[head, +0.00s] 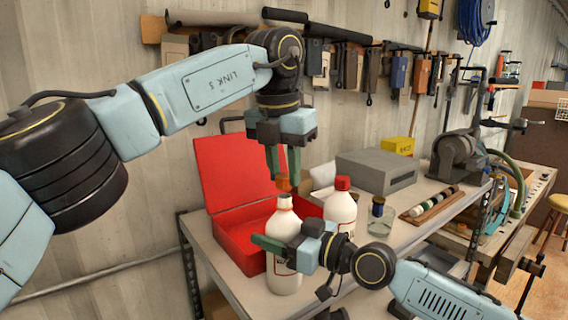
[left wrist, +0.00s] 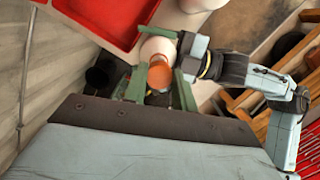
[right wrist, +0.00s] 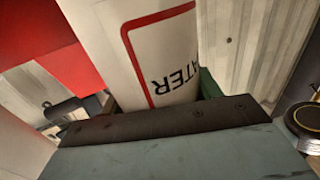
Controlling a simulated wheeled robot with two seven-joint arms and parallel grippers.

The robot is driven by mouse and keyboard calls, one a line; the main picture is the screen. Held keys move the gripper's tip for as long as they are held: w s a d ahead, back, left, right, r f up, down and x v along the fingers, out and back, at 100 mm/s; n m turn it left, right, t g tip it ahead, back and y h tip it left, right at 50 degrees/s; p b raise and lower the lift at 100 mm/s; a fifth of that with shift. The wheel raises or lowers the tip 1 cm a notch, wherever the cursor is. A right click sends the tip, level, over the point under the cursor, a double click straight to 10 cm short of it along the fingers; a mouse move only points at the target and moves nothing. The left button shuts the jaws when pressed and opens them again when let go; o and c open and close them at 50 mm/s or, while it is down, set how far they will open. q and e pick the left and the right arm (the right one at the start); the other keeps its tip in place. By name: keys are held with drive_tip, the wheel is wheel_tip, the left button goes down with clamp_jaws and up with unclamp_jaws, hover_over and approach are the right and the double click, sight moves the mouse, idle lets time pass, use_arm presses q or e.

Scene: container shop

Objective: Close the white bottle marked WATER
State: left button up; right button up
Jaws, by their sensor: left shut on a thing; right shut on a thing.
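The white WATER bottle (head: 283,234) stands upright on the bench at the front of the red case. Its red-framed label, reading "ATER", shows upside down in the right wrist view (right wrist: 165,50). My right gripper (head: 272,246) is shut on the bottle's body from the right. My left gripper (head: 283,176) points down over the bottle, shut on an orange cap (left wrist: 160,76). The cap (head: 283,185) is in line with the bottle's neck, right at its top. I cannot tell whether it is seated on the neck or just above it.
A second white bottle with a red cap (head: 341,205) stands close behind on the right. The open red case (head: 235,165) lies behind the bottle. A glass jar (head: 380,218), a grey box (head: 376,172) and a wooden rack (head: 432,206) are farther right on the bench.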

use_arm(q)
drive_tip(key=shift+f, duration=0.2)
idle(0.4)
drive_tip(key=shift+f, duration=0.8)
drive_tip(key=shift+f, duration=0.55)
use_arm(e)
clamp_jaws()
use_arm(q)
drive_tip(key=m, duration=0.4)
drive_tip(key=shift+g, duration=0.3)
drive_tip(key=m, duration=0.5)
drive_tip(key=shift+g+h, duration=0.3)
drive_tip(key=shift+h, duration=0.1)
drive_tip(key=m+g, duration=0.1)
drive_tip(key=m, duration=0.5)
drive_tip(key=shift+d, duration=0.1)
drive_tip(key=m, duration=0.4)
drive_tip(key=shift+m+g, duration=0.3)
